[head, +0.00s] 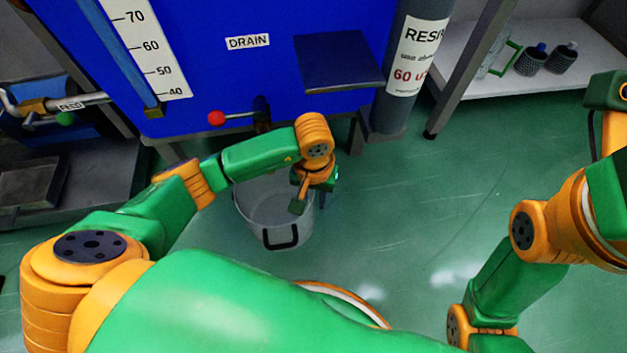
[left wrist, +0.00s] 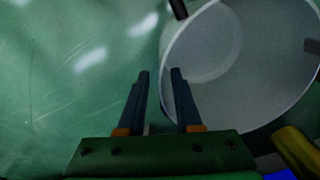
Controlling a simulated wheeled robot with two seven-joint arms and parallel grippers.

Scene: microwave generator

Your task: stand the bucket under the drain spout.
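The light grey bucket (head: 254,215) stands upright on the green floor in front of the blue tank, with a dark handle (head: 281,238) on its near side. The drain spout (head: 262,113) is a dark fitting below the DRAIN label, partly hidden by my left arm. My left gripper (head: 310,202) is over the bucket's right side, fingers down. In the left wrist view the fingers (left wrist: 160,72) are apart, with the bucket's rim (left wrist: 163,55) passing between them; I cannot tell whether they touch it. My right arm shows at the right, but its gripper is out of view.
A red-knobbed valve lever (head: 216,118) sticks out left of the spout. A grey resin cylinder (head: 394,115) and a frame leg stand right of the tank. A low shelf (head: 480,80) holds dark containers. A grey bench (head: 95,180) is at left. The floor right of the bucket is clear.

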